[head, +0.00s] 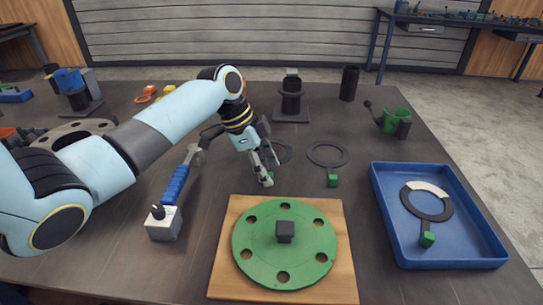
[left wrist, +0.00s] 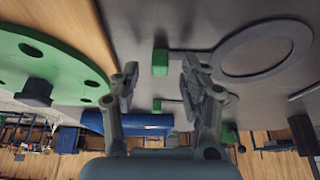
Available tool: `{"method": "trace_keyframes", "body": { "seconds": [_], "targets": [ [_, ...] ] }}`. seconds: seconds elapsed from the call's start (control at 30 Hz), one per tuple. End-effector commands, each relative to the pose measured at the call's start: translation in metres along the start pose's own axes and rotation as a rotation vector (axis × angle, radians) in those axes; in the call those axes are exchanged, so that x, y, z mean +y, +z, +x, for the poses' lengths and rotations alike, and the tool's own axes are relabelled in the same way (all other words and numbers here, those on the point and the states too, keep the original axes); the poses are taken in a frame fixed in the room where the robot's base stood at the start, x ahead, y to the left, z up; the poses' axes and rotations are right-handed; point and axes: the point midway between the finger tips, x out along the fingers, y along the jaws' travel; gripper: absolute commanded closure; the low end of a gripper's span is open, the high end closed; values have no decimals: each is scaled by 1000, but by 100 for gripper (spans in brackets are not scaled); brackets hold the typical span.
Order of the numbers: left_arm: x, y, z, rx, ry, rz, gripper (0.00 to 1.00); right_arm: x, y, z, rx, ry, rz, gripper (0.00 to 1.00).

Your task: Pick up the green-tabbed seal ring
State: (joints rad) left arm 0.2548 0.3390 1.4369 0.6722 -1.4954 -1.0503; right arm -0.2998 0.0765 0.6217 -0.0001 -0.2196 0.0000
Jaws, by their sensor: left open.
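Three dark flat rings with green tabs show. One seal ring (head: 283,152) lies on the table behind my left gripper; its green tab (head: 269,181) is partly hidden by the fingers. A second ring (head: 328,154) lies to its right, with a green tab (head: 333,181). A third ring (head: 440,208), with a pale segment, lies in the blue tray (head: 385,200). My left gripper (head: 268,170) is open and points down at the first tab. In the left wrist view that tab (left wrist: 160,62) appears between the open fingers (left wrist: 158,80). My right gripper is out of view.
A green holed flange (head: 260,255) with a black block sits on a wooden board (head: 340,285) in front of the gripper. A blue-handled tool (head: 175,185) and grey block (head: 163,226) stand left.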

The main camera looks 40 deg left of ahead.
Motion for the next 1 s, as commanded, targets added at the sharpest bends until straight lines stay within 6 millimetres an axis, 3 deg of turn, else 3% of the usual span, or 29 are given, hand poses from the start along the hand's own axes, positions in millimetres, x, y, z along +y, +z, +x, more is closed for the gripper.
{"method": "trace_keyframes", "body": {
  "seconds": [0.3, 0.63, 1.0],
  "targets": [
    [0, 0, 9, -1, 0, 0, 56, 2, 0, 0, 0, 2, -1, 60],
    [0, 0, 9, -1, 0, 0, 99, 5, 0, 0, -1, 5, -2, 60],
    [0, 0, 8, -1, -1, 0, 100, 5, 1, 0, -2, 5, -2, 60]
  ]
}}
